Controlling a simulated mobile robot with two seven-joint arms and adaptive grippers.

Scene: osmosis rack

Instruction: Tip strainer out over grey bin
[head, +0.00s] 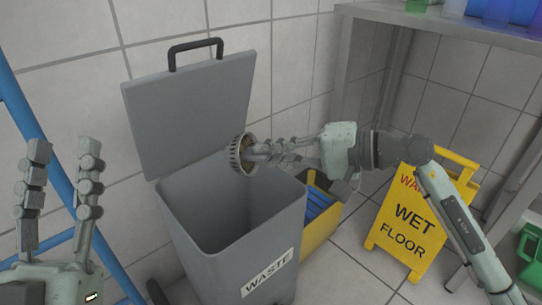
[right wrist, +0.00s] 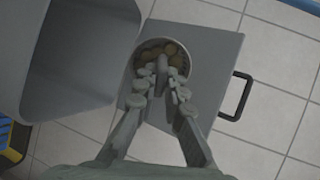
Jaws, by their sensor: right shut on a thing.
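The round strainer (head: 236,153) is held by my right gripper (head: 262,154) above the back of the grey bin (head: 232,243), in front of its raised lid (head: 190,118). It appears turned on its side in the head view. In the right wrist view the strainer (right wrist: 138,60) shows brown lumps inside, with the fingers shut on a piece at its near side. The bin is open, labelled WASTE, and its visible inside looks empty; its bottom is hidden. My left gripper (head: 62,165) is open and empty, at the far left, away from the bin.
A yellow wet floor sign (head: 412,215) stands right of the bin. A yellow container with blue items (head: 318,215) sits behind the bin's right side. A metal shelf (head: 450,28) stands at the back right. A blue ladder-like frame (head: 62,187) is on the left.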

